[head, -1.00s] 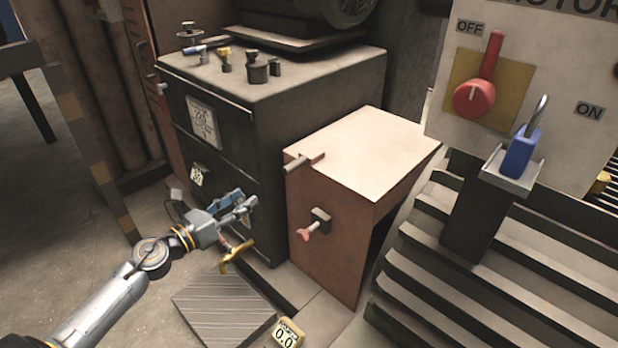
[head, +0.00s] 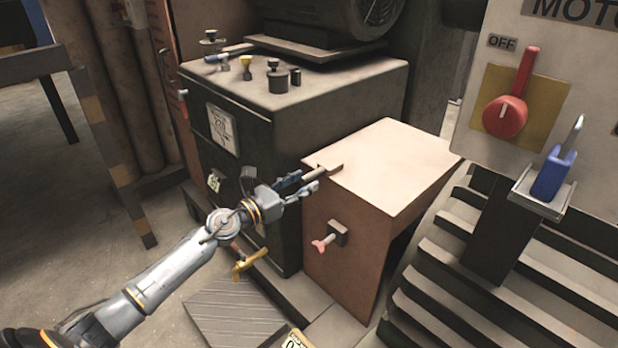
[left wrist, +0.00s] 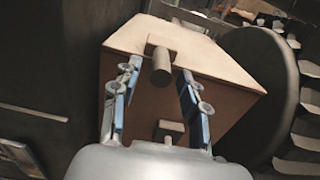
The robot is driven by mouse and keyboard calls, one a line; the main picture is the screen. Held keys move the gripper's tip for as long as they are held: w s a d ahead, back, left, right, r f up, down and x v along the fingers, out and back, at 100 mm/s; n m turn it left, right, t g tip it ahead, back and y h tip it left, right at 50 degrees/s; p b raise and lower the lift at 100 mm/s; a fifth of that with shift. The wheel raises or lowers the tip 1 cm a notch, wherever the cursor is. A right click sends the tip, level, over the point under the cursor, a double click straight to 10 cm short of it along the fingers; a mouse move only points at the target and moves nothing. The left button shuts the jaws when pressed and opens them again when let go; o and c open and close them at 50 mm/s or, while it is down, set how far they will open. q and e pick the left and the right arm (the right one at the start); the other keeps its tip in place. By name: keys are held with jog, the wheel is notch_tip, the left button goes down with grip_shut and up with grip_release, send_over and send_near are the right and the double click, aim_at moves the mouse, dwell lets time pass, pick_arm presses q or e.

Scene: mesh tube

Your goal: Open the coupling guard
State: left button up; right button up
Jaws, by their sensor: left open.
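The coupling guard (head: 395,165) is a box with a pale top and reddish-brown front, standing beside the dark machine cabinet in the head view. It appears closed. A short grey bar handle (head: 316,174) sticks out from its top front edge. A latch with a pink-red knob (head: 322,245) is on its front face. My left gripper (head: 303,182) is open at the handle, its fingers partly covering it. In the left wrist view, the handle (left wrist: 161,68) shows between the two open fingers (left wrist: 160,82), with a gap on each side. My right gripper is not in view.
The dark cabinet (head: 255,150) with valves on top stands left of the guard. A yellow lever (head: 247,265) sits below my left forearm.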

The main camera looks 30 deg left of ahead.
pick_arm(q)
jog(key=shift+x, duration=1.4)
grip_shut()
